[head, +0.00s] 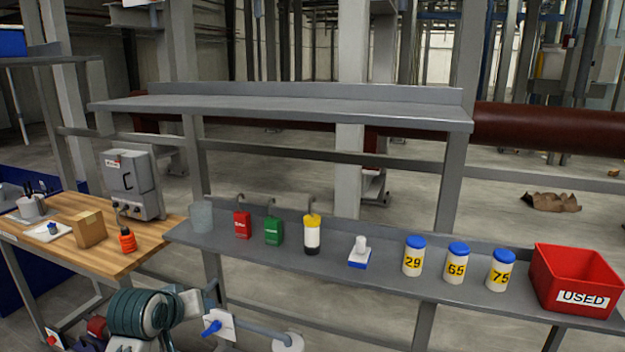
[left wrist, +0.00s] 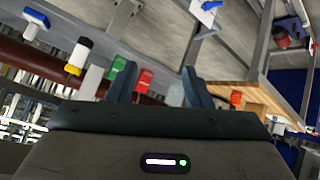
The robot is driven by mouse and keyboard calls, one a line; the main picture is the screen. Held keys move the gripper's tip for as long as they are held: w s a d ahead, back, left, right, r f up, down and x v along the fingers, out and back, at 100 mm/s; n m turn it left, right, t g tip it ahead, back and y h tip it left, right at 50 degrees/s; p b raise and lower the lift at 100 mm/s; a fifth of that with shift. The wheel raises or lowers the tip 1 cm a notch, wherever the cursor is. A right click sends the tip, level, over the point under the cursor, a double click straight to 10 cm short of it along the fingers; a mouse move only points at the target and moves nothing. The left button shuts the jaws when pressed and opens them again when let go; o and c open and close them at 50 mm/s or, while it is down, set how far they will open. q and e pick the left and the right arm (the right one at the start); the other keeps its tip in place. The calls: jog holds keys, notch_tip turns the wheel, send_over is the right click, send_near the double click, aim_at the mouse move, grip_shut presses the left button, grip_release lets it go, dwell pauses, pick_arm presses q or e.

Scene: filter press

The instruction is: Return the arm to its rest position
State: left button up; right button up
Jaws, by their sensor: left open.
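In the left wrist view my left gripper (left wrist: 158,84) is open, its two fingers apart. Nothing is held between them. Beyond the fingers, apart from them, a red can (left wrist: 144,80) and a green can (left wrist: 118,69) show on the shelf, along with a yellow-capped bottle (left wrist: 77,55). In the head view the same red can (head: 242,225), green can (head: 273,231) and yellow-capped bottle (head: 312,235) stand upright on the lower grey shelf (head: 385,272). I cannot make out either gripper in the head view.
An upper shelf (head: 280,107) crosses above. Blue-lidded jars (head: 457,264) and a red USED bin (head: 574,282) stand at right. A wooden bench (head: 80,207) at left bears a grey box (head: 133,184).

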pick_arm(q)
jog(key=s+a+f+m+g+y, duration=0.1)
jog(key=s+a+f+m+g, duration=0.15)
jog(key=s+f, duration=1.4)
jog(key=s+f+m+g+y, duration=0.1)
jog(key=s+f+g, duration=0.15)
jog(key=s, duration=0.75)
jog(key=s+f+m+g, duration=0.1)
jog(key=s+f, duration=0.2)
jog(key=s, duration=0.7)
notch_tip(320, 180, down, 29)
jog(key=w+a+g, duration=0.1)
jog(key=a, duration=0.2)
jog(key=s+a+f+g, duration=0.1)
jog(key=s+f, duration=1.7)
jog(key=f, duration=0.2)
jog(key=shift+s+f+n+g, duration=0.25)
jog(key=shift+f+n+g, duration=0.1)
jog(key=shift+n, duration=0.1)
jog(key=shift+s, duration=0.15)
jog(key=shift+c, duration=0.4)
